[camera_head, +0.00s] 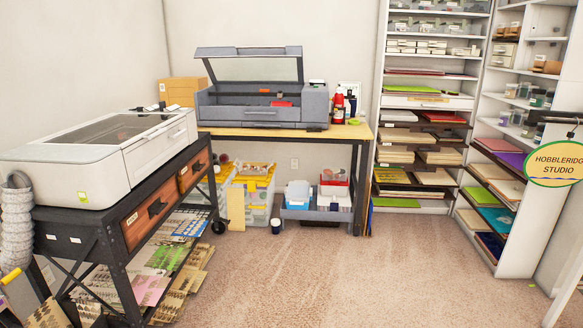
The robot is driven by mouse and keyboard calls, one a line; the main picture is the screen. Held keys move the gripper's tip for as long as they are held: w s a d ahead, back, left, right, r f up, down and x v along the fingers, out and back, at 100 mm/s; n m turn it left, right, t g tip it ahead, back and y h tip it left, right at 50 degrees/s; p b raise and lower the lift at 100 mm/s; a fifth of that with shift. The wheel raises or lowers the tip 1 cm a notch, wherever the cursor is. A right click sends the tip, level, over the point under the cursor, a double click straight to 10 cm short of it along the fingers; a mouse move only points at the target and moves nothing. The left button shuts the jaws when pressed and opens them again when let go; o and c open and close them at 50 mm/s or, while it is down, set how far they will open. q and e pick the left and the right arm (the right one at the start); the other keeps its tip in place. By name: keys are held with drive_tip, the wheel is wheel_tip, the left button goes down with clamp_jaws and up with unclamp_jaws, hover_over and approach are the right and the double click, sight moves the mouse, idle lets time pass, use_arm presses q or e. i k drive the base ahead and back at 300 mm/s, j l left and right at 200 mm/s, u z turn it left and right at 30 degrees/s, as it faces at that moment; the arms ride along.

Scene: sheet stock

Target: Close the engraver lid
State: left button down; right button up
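A grey engraver (262,116) stands on the wooden-topped table against the back wall. Its lid (248,67) is raised, with a dark frame around a clear window, so the bed shows below it. Something red lies at the front of its opening. A second, larger white machine (90,165) stands on the dark cart at the left; its lid, with a dark window, lies shut. Neither of my grippers shows in this view.
The dark cart (80,240) with drawers fills the left side. Bins and boxes (255,190) sit under the back table (345,133). Shelves of sheet stock (420,130) stand at the right, near a hanging sign (556,163). The carpet (320,275) in the middle is clear.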

sight(262, 51)
drive_tip(key=i+u, duration=0.1)
drive_tip(key=i, duration=2.35)
